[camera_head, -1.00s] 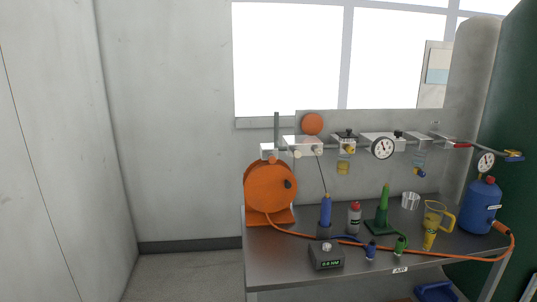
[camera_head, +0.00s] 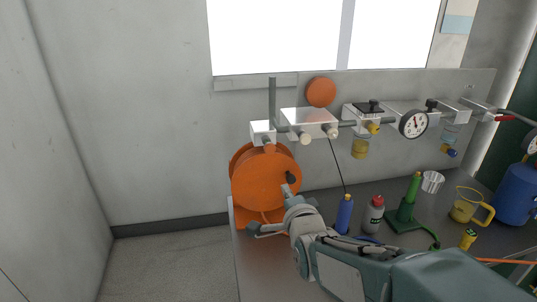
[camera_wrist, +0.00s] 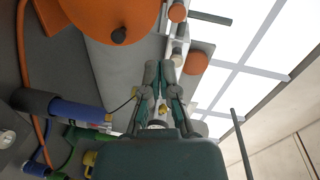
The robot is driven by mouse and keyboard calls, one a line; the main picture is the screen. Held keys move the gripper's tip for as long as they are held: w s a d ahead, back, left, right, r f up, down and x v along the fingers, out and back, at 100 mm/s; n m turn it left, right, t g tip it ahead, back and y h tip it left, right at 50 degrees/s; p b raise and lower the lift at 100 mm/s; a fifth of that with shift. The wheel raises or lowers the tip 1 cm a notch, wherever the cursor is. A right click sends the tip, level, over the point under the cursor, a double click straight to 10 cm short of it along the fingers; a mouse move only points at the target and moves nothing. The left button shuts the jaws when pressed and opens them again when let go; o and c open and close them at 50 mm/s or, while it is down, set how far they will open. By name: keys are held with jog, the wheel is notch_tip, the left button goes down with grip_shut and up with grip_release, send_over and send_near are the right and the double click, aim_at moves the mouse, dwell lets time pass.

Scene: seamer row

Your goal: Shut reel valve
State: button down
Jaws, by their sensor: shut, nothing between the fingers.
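The orange hose reel (camera_head: 262,178) stands at the table's left end, with a dark knob (camera_head: 291,178) on its face. Above it a small white block (camera_head: 262,131) joins the wall pipe. A grey upright bar (camera_head: 272,95), perhaps the valve lever, rises there; which part is the reel valve is not labelled. In the wrist view the reel (camera_wrist: 110,12) is upper left and a similar dark bar (camera_wrist: 210,18) is at the top. My gripper (camera_wrist: 159,68) is shut and empty. In the head view my gripper (camera_head: 290,196) overlaps the reel's lower right; contact cannot be told.
White blocks and a round gauge (camera_head: 413,124) run right along the pipe. A blue bottle (camera_head: 344,214), a grey bottle (camera_head: 374,215), a green cone stand (camera_head: 406,209) and a yellow jug (camera_head: 467,207) stand on the table. The floor to the left is clear.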

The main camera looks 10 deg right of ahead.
jog(key=w+m, duration=0.1)
jog(key=m+t, duration=0.1)
send_near(270, 151)
jog(key=w, duration=0.6)
jog(key=shift+w+f, duration=0.1)
jog(key=shift+w, duration=0.9)
